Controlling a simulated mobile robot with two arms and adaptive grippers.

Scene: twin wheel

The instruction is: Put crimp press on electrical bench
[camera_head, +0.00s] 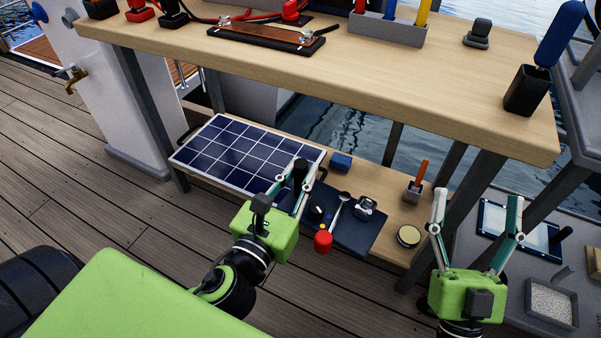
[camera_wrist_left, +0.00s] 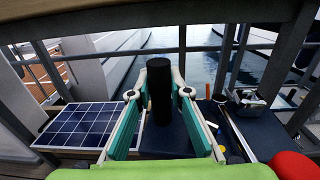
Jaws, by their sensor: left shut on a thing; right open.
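The crimp press appears to be the dark blue base (camera_head: 357,236) with a black knob, a metal lever with a red ball end (camera_head: 323,241) and a metal head (camera_head: 364,207). It rests on the lower wooden shelf. My left gripper (camera_head: 301,172) is shut on an upright black post (camera_wrist_left: 160,95), which seems to rise from the base; its foot is partly hidden by the fingers. The red ball also shows in the left wrist view (camera_wrist_left: 292,166). The electrical bench (camera_head: 420,92) is the wooden top above. My right gripper (camera_head: 478,205) is open and empty, right of the shelf.
A solar panel (camera_head: 247,153) lies left of the press. A blue block (camera_head: 341,162), a round tin (camera_head: 408,237) and an orange-handled tool (camera_head: 421,174) are close by. The bench top overhangs the shelf; its front middle is clear. A black cup (camera_head: 527,92) stands at its right end.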

